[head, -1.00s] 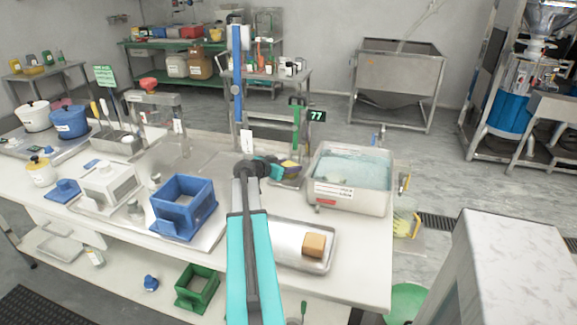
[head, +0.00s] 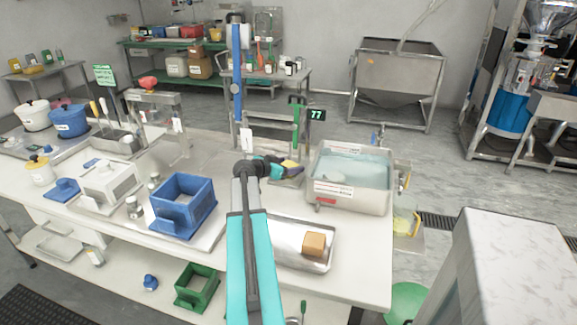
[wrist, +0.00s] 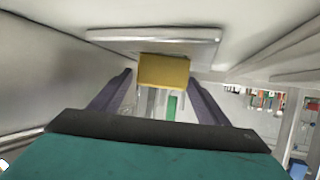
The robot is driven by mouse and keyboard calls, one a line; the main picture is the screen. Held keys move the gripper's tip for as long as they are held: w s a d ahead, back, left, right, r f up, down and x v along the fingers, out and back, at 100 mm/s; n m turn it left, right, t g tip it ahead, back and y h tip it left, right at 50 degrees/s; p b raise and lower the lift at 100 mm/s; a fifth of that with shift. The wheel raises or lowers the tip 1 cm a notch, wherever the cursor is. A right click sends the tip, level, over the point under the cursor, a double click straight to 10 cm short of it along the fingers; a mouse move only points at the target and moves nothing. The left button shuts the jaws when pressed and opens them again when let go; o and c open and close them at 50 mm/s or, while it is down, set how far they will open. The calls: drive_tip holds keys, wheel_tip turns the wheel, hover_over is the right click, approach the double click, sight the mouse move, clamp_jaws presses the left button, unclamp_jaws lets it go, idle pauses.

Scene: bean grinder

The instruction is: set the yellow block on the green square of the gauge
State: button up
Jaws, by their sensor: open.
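The yellow block (head: 291,164) is at the base plate of the gauge (head: 296,127), partly covered by my gripper in the head view. In the wrist view the yellow block (wrist: 163,72) lies ahead, between my open fingertips, against a flat grey plate (wrist: 190,38). My gripper (head: 284,169) is open around the block, with a dark finger (wrist: 112,90) to each side and visible gaps. I cannot tell whether the block fully touches the plate. The green square does not show; the block or gripper may hide it.
A metal tray (head: 285,255) with a tan block (head: 314,243) lies nearer. A blue open box (head: 183,205) stands to the left. A blue column (head: 237,75) rises behind my arm.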

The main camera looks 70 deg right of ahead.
drive_tip(key=shift+r, duration=0.2)
drive_tip(key=b+v, duration=0.1)
drive_tip(key=v, duration=1.1)
drive_tip(key=shift+f+b, duration=0.1)
drive_tip(key=shift+b, duration=0.25)
